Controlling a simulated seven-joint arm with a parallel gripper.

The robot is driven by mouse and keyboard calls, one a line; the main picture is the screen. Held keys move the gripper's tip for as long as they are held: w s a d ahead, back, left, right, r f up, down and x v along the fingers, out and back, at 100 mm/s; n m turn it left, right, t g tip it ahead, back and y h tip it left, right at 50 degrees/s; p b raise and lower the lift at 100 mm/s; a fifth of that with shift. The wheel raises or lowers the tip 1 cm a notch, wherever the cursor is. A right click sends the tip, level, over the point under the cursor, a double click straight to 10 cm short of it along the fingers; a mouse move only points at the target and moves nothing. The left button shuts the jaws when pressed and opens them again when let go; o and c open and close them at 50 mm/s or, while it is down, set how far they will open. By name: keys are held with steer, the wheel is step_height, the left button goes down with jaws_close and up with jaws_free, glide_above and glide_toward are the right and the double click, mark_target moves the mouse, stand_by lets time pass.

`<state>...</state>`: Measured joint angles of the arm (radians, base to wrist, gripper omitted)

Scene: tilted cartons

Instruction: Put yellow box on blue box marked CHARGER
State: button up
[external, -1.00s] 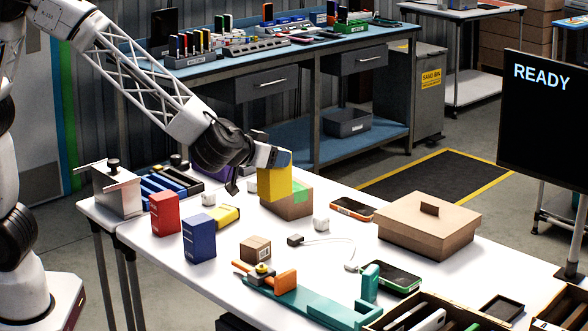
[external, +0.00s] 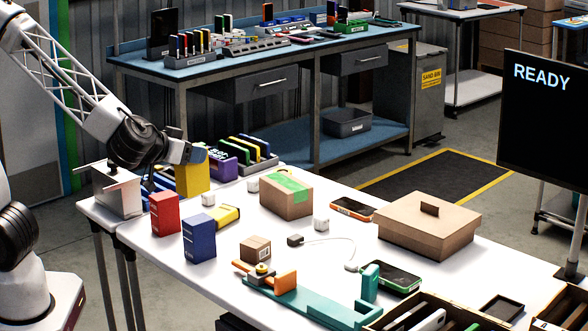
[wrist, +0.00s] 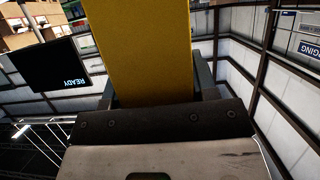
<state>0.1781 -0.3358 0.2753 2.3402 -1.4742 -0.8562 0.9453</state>
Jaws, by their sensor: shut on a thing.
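My gripper (external: 192,158) is shut on an upright yellow box (external: 193,180) at the back left of the white table. The box fills the middle of the wrist view (wrist: 146,50) between my fingers. It is behind the red box and the blue box, and its lower end is partly hidden by things in front, so I cannot tell whether it touches anything. A blue box (external: 199,240) stands upright at the front left; its small white print is too small to read. Another yellow box (external: 227,217) lies just behind it.
A red box (external: 165,214) stands left of the blue box. A grey metal fixture (external: 116,190) is at the left end. A taped brown carton (external: 286,197), a small brown carton (external: 255,248) and a teal stand (external: 300,302) are to the right. A purple box (external: 222,167) is behind.

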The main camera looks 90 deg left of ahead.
mark_target(196, 180)
steer(key=s+f, duration=0.3)
steer(key=s, duration=1.2)
steer(key=shift+s+a, duration=0.25)
steer(key=shift+a, duration=0.1)
steer(key=shift+w, duration=0.15)
steer(key=w, duration=0.5)
steer(key=w+a+f, duration=0.1)
steer(key=w, duration=0.8)
steer(key=shift+w+a+f, duration=0.25)
steer(key=shift+w+a, duration=0.1)
steer(key=shift+w, duration=0.05)
steer(key=shift+w, duration=0.15)
steer(key=shift+w, duration=0.25)
steer(key=shift+f, duration=1.8)
steer(key=shift+f, duration=0.15)
steer(key=o, duration=1.1)
steer(key=shift+c, duration=0.2)
